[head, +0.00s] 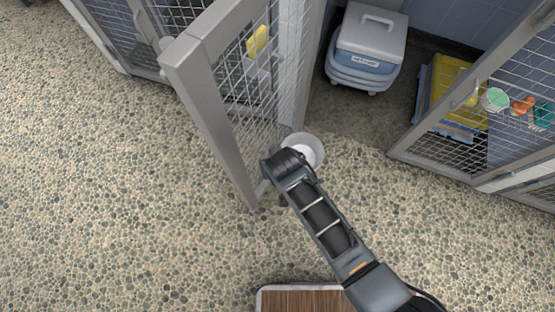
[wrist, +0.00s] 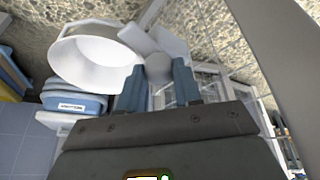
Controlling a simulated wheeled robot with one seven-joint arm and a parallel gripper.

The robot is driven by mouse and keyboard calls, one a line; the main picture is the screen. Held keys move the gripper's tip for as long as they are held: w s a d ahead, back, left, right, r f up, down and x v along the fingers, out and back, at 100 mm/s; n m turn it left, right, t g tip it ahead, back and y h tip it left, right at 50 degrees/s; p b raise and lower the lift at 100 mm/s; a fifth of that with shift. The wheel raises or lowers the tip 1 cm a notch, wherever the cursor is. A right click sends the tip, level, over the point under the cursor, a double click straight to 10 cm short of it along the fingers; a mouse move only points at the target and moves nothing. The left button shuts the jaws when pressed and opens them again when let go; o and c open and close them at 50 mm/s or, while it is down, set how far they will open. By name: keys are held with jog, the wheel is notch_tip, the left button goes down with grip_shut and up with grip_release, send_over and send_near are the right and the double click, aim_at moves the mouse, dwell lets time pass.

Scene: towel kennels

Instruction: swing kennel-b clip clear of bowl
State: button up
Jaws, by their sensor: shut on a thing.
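A white bowl (head: 312,146) sits beside the lower part of the open mesh kennel door (head: 215,118), partly hidden by my wrist. In the wrist view, the bowl (wrist: 92,62) is tilted at upper left, with its wide mouth and inner wall showing. A pale grey rounded clip (wrist: 158,68) is between the two blue-grey fingers of my gripper (wrist: 158,85), just right of the bowl. The gripper is shut on it. The bowl and clip are very close; I cannot tell if they touch. In the head view, my gripper (head: 274,172) hides the clip.
A blue and white lidded carrier (head: 370,45) stands in the open kennel at the back. Right of it, another mesh door (head: 470,110) fronts a yellow and blue pile (head: 440,90). A yellow tag (head: 257,42) hangs on the open door. The pebbled floor at left is clear.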

jog(key=shift+m+h, duration=0.5)
jog(key=shift+m, duration=0.6)
jog(key=o, duration=1)
jog(key=shift+o, duration=0.2)
jog(key=p+v, duration=0.2)
jog(key=v, duration=0.5)
jog(key=shift+r+p, duration=0.3)
jog(key=shift+r, duration=0.05)
jog(key=shift+s, duration=0.15)
